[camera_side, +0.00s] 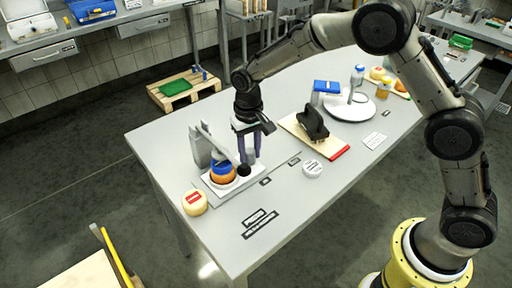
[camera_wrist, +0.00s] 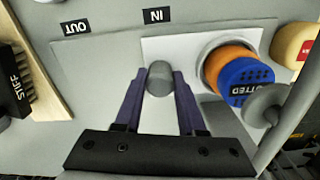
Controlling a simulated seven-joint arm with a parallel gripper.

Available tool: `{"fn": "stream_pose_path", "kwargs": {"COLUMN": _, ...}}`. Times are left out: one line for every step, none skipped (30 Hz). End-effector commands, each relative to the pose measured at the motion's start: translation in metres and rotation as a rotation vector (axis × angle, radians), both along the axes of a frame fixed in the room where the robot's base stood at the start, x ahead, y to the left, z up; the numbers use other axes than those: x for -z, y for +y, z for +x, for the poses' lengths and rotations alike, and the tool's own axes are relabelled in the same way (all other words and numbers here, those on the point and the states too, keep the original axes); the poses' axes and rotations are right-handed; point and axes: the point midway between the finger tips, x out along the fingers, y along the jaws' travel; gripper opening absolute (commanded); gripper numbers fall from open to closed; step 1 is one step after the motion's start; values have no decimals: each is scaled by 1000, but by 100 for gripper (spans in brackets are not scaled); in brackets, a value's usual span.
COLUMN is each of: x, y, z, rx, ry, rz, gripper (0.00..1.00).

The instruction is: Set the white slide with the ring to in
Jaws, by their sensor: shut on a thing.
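The white slide (camera_wrist: 185,112) lies flat on a grey base plate (camera_wrist: 100,65) and also shows in the side view (camera_side: 236,188). Its white ring (camera_wrist: 207,47) surrounds an orange cheese wheel (camera_wrist: 214,66) with a blue lettered top (camera_wrist: 246,82). The slide's knob (camera_wrist: 151,85), at the end away from the ring, stands between my two purple fingers. My gripper (camera_wrist: 158,76) is shut on this knob; it points down in the side view (camera_side: 249,160). In the wrist view the knob lines up roughly with the IN label (camera_wrist: 157,14); the OUT label (camera_wrist: 75,28) is farther left.
A grey press (camera_side: 201,145) stands over the ring end; its grey disc (camera_wrist: 266,103) is beside the blue top. A pale cheese with a red label (camera_side: 194,202) sits by the base plate.

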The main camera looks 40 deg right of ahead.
Motion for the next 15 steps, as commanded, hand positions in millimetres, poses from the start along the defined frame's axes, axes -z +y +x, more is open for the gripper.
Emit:
{"fn": "stream_pose_path", "kwargs": {"x": -2, "y": 6, "z": 1, "rx": -2, "ry": -8, "rz": 10, "gripper": 0}}
{"fn": "stream_pose_path", "kwargs": {"x": -2, "y": 7, "z": 1, "rx": -2, "ry": -8, "rz": 11, "gripper": 0}}
{"fn": "stream_pose_path", "kwargs": {"x": -2, "y": 7, "z": 1, "rx": -2, "ry": -8, "rz": 11, "gripper": 0}}
{"fn": "stream_pose_path", "kwargs": {"x": -2, "y": 7, "z": 1, "rx": -2, "ry": -9, "rz": 11, "gripper": 0}}
{"fn": "stream_pose_path", "kwargs": {"x": -2, "y": 7, "z": 1, "rx": -2, "ry": -9, "rz": 11, "gripper": 41}}
{"fn": "stream_pose_path", "kwargs": {"x": -2, "y": 8, "z": 1, "rx": -2, "ry": -10, "rz": 12, "gripper": 48}}
{"fn": "stream_pose_path", "kwargs": {"x": -2, "y": 8, "z": 1, "rx": -2, "ry": -9, "rz": 11, "gripper": 54}}
{"fn": "stream_pose_path", "kwargs": {"x": -2, "y": 7, "z": 1, "rx": -2, "ry": -9, "rz": 11, "gripper": 59}}
{"fn": "stream_pose_path", "kwargs": {"x": -2, "y": 7, "z": 1, "rx": -2, "ry": -8, "rz": 11, "gripper": 66}}
{"fn": "stream_pose_path", "kwargs": {"x": -2, "y": 7, "z": 1, "rx": -2, "ry": -8, "rz": 11, "gripper": 69}}
{"fn": "stream_pose_path", "kwargs": {"x": -2, "y": 6, "z": 1, "rx": -2, "ry": -7, "rz": 10, "gripper": 69}}
{"fn": "stream_pose_path", "kwargs": {"x": -2, "y": 6, "z": 1, "rx": -2, "ry": -7, "rz": 9, "gripper": 69}}
{"fn": "stream_pose_path", "kwargs": {"x": -2, "y": 5, "z": 1, "rx": -2, "ry": -6, "rz": 9, "gripper": 69}}
{"fn": "stream_pose_path", "kwargs": {"x": -1, "y": 5, "z": 1, "rx": -2, "ry": -6, "rz": 8, "gripper": 69}}
{"fn": "stream_pose_path", "kwargs": {"x": -1, "y": 5, "z": 1, "rx": -1, "ry": -6, "rz": 8, "gripper": 69}}
